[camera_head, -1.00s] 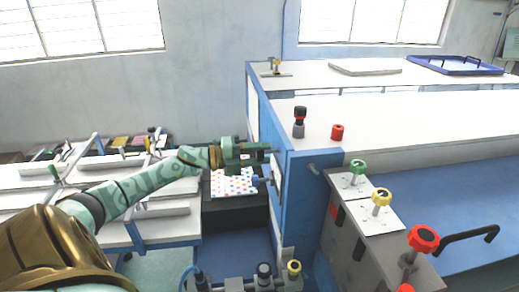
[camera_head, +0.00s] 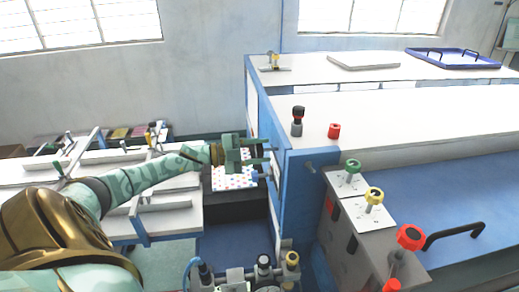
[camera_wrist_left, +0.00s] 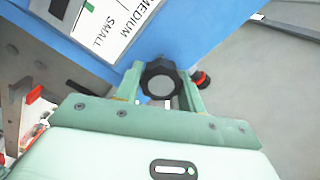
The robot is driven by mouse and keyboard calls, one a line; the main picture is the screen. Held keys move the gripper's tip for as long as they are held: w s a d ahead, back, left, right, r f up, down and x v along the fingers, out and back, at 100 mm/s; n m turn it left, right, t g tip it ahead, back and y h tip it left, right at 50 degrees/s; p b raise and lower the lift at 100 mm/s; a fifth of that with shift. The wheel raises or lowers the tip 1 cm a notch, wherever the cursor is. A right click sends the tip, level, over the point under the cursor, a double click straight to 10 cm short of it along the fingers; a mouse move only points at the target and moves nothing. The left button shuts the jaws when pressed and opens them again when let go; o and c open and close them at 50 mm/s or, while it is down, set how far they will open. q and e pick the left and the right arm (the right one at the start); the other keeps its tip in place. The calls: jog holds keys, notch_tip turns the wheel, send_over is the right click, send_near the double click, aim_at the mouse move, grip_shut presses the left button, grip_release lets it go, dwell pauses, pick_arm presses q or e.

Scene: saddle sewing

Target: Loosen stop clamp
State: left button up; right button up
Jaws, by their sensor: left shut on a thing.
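The black lobed knob (camera_wrist_left: 161,82) of the stop clamp is in the left wrist view, on the side of a blue beam (camera_wrist_left: 205,32). My left gripper (camera_wrist_left: 163,88) is shut on this knob, with one green finger on either side. In the head view my left gripper (camera_head: 264,153) reaches the left end of the blue bench frame. The knob is too small or hidden to make out there. A white size label (camera_wrist_left: 108,25) reading MEDIUM and SMALL lies beside the knob. My right gripper is not in view.
A red-and-black knob (camera_wrist_left: 201,79) sits close to the right finger. Green, yellow and red knobs stand in front. A dotted sheet (camera_head: 232,180) lies below the gripper.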

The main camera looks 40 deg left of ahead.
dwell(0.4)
pick_arm(q)
jog(key=o, duration=1)
jog(key=v, duration=1.6)
jog(key=shift+s+a, duration=0.15)
jog(key=shift+s, duration=0.05)
